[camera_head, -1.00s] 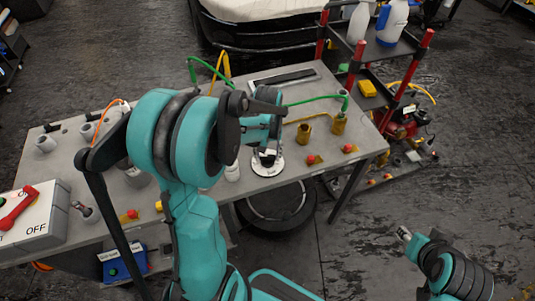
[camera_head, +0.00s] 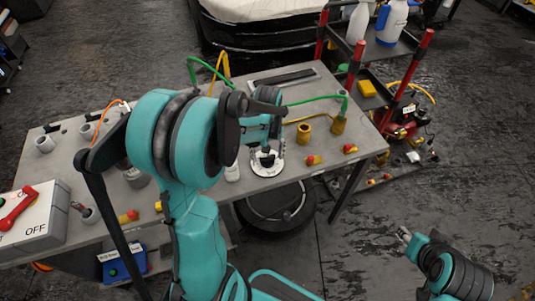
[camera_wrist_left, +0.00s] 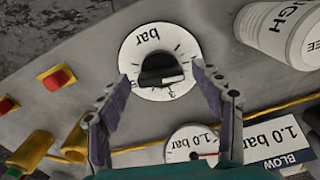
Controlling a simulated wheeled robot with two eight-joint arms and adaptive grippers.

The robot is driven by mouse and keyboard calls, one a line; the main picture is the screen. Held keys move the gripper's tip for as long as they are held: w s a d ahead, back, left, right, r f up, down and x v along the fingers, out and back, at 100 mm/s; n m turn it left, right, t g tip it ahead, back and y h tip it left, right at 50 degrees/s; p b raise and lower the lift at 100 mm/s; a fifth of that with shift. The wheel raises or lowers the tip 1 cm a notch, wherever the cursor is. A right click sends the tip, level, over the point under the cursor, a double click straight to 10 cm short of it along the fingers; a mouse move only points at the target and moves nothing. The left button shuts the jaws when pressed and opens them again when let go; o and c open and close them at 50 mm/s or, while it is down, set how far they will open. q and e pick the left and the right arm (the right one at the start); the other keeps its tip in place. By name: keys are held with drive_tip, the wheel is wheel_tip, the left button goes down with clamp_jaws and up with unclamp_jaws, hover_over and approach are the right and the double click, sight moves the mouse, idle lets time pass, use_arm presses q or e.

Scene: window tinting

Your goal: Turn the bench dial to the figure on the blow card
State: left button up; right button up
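The bench dial (camera_wrist_left: 147,38) is a white disc marked "bar" with a black knob (camera_wrist_left: 160,69) at its middle; it also shows in the head view (camera_head: 279,167). My left gripper (camera_wrist_left: 161,76) is open, with its fingers apart on either side of the knob and over the disc. In the head view my left gripper (camera_head: 266,157) is low over the dial. The blow card (camera_wrist_left: 284,139) reads "1.0 bar", upside down in the wrist view. My right gripper (camera_head: 404,235) is off the bench at lower right; its fingers are too small to read.
A white container (camera_wrist_left: 276,32) marked "HIGH" stands near the dial. Red buttons (camera_wrist_left: 56,79) and brass fittings (camera_wrist_left: 32,150) are on the other side. A yellow hose runs beside the dial.

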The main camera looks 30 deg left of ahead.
sight(268, 156)
use_arm(q)
wheel_tip(268, 156, up, 12)
idle(0.7)
idle(0.4)
drive_tip(key=s+d+f+m+t+b, duration=0.1)
drive_tip(key=s+d+m+t, duration=0.6)
drive_tip(key=s+d, duration=0.3)
drive_tip(key=shift+s+d+f+m, duration=0.35)
drive_tip(key=shift+s+m, duration=0.15)
drive_tip(key=shift+s, duration=0.1)
